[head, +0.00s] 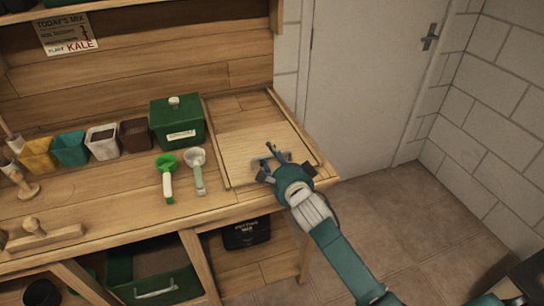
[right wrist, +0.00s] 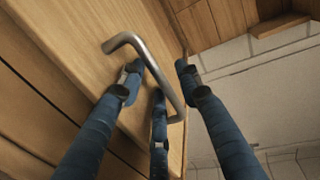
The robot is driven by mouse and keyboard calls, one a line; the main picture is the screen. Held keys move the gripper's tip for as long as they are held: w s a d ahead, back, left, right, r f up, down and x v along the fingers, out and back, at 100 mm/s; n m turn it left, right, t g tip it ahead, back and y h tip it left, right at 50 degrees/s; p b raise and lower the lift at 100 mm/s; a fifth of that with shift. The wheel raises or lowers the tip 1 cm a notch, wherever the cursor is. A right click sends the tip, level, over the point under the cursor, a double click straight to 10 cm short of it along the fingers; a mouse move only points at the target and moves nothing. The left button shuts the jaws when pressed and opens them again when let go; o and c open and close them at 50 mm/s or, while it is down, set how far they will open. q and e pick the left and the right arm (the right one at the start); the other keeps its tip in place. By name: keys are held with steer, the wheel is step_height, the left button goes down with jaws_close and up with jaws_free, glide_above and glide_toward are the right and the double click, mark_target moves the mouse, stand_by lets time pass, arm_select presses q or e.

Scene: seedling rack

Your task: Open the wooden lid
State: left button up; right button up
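The wooden lid (head: 240,152) is a pale flat panel in the right end of the bench top and looks closed. In the right wrist view, a bent metal handle (right wrist: 155,75) stands on the lid's wood (right wrist: 85,45). My right gripper (head: 274,158) is over the lid's right front part. Its blue fingers (right wrist: 160,80) are spread on both sides of the handle bar, with a visible gap between them. I cannot tell whether any finger touches the bar. My left gripper is not in view.
A green lidded box (head: 178,125) stands left of the lid. A green scoop (head: 167,175) and a pale scoop (head: 197,170) lie beside it. Several small pots line the back left. A door (head: 365,80) and open floor (head: 400,225) are to the right.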

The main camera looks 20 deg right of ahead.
jaws_close()
